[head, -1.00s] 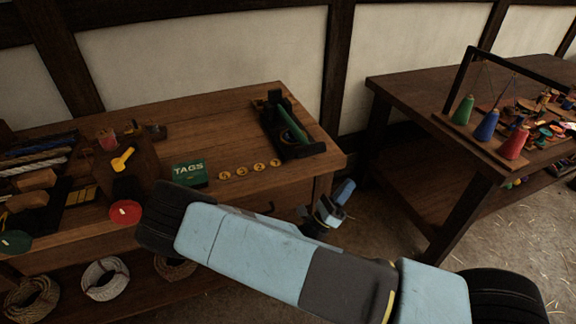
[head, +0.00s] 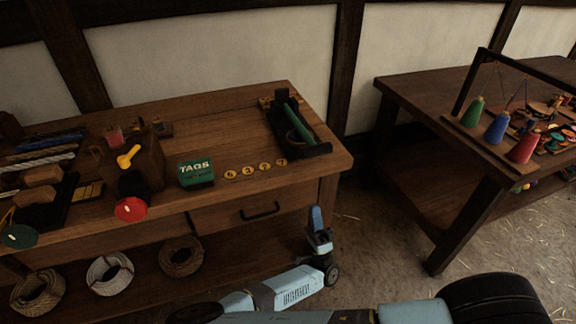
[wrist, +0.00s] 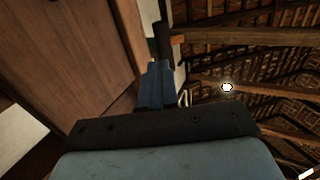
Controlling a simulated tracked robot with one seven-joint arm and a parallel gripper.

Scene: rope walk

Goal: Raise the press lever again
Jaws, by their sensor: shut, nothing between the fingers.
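The press (head: 278,110) stands at the right end of the wooden bench, a dark frame with a long green lever (head: 302,130). The lever lies low along the frame, sloping toward the bench's front right corner. My gripper (head: 317,212) is in front of the bench's right end, lower than the bench top and apart from the press. Its blue fingers point up and are shut and empty. In the wrist view the fingers (wrist: 156,86) show together, with a dark upright shape beyond them that I cannot identify.
A green TAGS box (head: 196,173) and several yellow numbered discs (head: 247,171) lie left of the press. The bench's front edge and drawer (head: 247,215) are beside my gripper. A second table (head: 430,95) with coloured cones stands right, across a floor gap.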

